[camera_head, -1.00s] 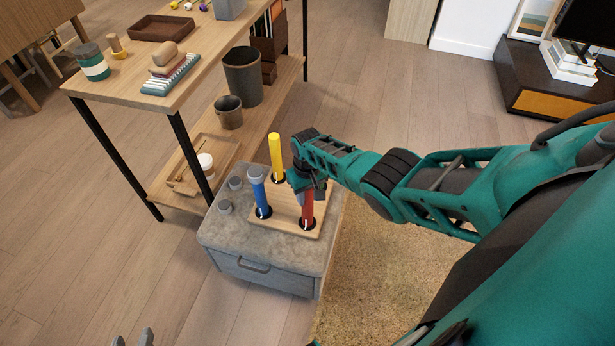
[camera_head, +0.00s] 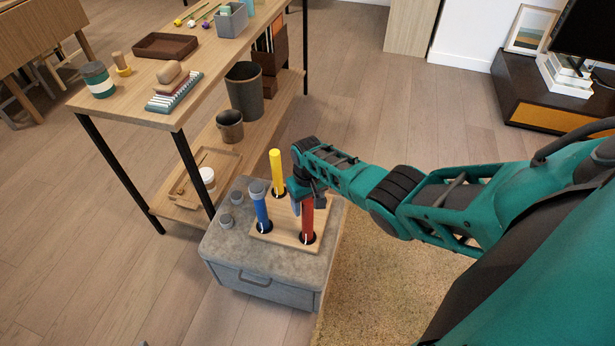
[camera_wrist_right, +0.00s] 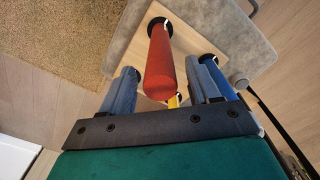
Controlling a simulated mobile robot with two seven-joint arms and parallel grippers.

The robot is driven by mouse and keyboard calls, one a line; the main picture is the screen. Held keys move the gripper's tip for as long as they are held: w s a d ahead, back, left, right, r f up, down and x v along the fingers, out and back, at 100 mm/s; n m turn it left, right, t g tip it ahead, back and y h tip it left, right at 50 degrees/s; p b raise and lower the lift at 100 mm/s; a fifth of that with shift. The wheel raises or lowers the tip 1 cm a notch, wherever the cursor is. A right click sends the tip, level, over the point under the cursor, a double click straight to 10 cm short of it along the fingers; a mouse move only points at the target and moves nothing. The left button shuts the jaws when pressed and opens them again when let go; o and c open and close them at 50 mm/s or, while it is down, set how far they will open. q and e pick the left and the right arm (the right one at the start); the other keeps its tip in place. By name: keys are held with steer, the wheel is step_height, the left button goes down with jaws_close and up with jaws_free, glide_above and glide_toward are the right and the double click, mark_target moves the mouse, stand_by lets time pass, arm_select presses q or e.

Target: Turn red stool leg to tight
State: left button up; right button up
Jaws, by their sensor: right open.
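The red stool leg (camera_head: 307,219) stands upright in a dark hole near the front right corner of a wooden seat board (camera_head: 283,237). My right gripper (camera_head: 307,192) is open at the leg's upper end and partly hides it. In the right wrist view, the red leg (camera_wrist_right: 160,68) runs between the two spread fingers of the gripper (camera_wrist_right: 168,72), with a visible gap on each side. How far it is screwed in cannot be told. Only a grey sliver at the head view's bottom edge may belong to my left gripper.
A blue leg (camera_head: 261,210) and a yellow leg (camera_head: 277,170) stand close to the red one on the same board. The board lies on a grey ottoman (camera_head: 225,252) with small grey knobs. A wooden shelf table (camera_head: 130,108) is behind left. The rug (camera_head: 385,270) is clear.

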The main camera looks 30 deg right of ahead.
step_height(320, 180, up, 9)
steer(key=p, duration=0.3)
steer(key=shift+f+p, duration=0.1)
steer(key=shift+p, duration=0.25)
steer(key=shift+r, duration=0.45)
steer(key=shift+f, duration=0.1)
steer(key=s+a+f+n+t, duration=0.2)
steer(key=s+a+f+t, duration=0.2)
steer(key=s+a+t, duration=0.35)
steer(key=s+a+r+n+t+y, duration=0.1)
steer(key=s+a+r+t+y, duration=0.1)
steer(key=s+a+r, duration=0.3)
steer(key=s+r+t, duration=0.1)
steer(key=s+r, duration=0.3)
steer(key=s, duration=0.1)
steer(key=shift+r+n, duration=0.3)
steer(key=shift+r, duration=0.05)
